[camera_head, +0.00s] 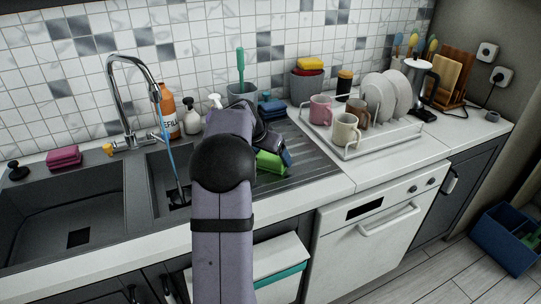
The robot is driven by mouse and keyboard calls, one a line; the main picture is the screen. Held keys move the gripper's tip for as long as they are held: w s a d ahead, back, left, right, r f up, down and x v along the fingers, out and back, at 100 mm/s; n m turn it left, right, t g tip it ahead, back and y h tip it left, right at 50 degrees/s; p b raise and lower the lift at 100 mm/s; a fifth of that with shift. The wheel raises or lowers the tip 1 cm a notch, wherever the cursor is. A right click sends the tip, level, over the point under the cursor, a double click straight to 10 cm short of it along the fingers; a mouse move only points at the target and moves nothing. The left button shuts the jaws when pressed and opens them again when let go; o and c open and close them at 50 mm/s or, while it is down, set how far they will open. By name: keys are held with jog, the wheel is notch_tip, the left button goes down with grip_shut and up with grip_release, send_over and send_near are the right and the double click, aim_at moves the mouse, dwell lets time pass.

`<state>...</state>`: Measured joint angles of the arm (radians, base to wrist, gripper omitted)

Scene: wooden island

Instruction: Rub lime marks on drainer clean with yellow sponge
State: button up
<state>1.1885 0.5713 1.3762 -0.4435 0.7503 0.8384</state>
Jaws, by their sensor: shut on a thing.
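My gripper (278,150) is low over the dark grooved drainer (316,166), right of the sink bowls. It is shut on a bright green sponge-like block (269,162), which is at the drainer surface; I cannot tell whether it touches. My arm hides part of the drainer and much of the grip. A yellow sponge (310,63) lies on a red one on top of a grey container (307,85) at the back, apart from my gripper. Lime marks cannot be made out on the visible part of the drainer.
A white dish rack (378,143) with mugs and plates stands right of the drainer. Behind my gripper are blue sponges (271,107) and a pot with a green brush (241,72). The faucet (127,95), an orange bottle (166,112) and pink sponges (64,158) are left.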

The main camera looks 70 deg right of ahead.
jog(key=shift+f, duration=0.15)
jog(key=shift+w+d+p, duration=0.3)
jog(key=shift+p, duration=0.2)
jog(key=w+d+p, duration=0.3)
jog(key=p, duration=0.1)
jog(key=shift+w+d+r, duration=0.1)
jog(key=shift+w+r, duration=0.05)
jog(key=shift+r, duration=0.1)
jog(key=shift+w+d+f+p, duration=0.2)
jog(key=shift+w+d+p, duration=0.45)
jog(key=shift+p, duration=0.1)
jog(key=shift+s, duration=0.1)
jog(key=shift+s+d+p, duration=0.4)
jog(key=shift+s+d, duration=0.05)
jog(key=shift+d, duration=0.05)
jog(key=shift+s, duration=0.1)
jog(key=shift+f, duration=0.1)
